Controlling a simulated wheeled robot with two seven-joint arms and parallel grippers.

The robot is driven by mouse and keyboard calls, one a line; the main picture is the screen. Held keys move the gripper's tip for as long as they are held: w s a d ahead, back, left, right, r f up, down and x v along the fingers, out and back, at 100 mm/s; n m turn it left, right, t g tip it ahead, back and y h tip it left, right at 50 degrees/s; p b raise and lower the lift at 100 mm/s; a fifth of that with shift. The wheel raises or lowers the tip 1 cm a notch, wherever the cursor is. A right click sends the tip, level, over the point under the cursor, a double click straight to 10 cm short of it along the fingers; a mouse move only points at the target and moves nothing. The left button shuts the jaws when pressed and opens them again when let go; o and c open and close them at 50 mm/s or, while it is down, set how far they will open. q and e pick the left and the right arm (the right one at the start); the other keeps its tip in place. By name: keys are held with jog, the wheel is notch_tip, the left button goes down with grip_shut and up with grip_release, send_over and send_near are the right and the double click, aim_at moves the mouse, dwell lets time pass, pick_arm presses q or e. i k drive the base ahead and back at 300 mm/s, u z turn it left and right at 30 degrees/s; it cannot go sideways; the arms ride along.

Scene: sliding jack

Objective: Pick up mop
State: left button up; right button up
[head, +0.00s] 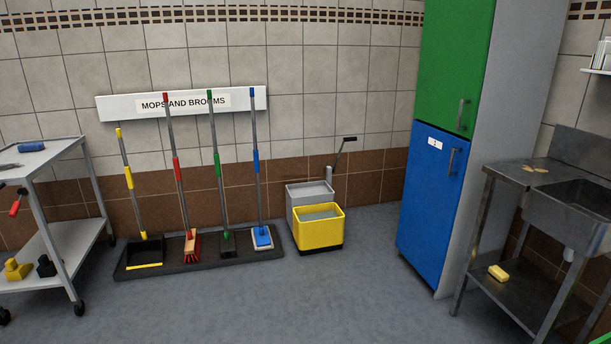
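The blue mop (256,165) stands upright at the right end of a row of tools against the tiled wall. Its handle has a blue grip, and its flat blue-and-white head (262,237) rests on a dark floor tray (210,262). To its left stand a green-handled tool (216,165), a red broom (177,170) and a yellow-handled dustpan (128,178). A sign reading "MOPS AND BROOMS" (120,107) is on the wall behind. Neither of my grippers shows in the head view.
A yellow and grey mop bucket (318,232) stands right of the tray. A metal cart (78,238) is at left. A green and blue cabinet (425,210) and a steel sink table (510,172) are at right. The floor in front of the tray is clear.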

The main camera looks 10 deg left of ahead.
aim_at(261, 234)
jog(key=u, duration=0.55)
jog(key=i, duration=2.4)
jog(key=u, duration=0.25)
jog(key=i, duration=2.35)
jog(key=z, duration=0.15)
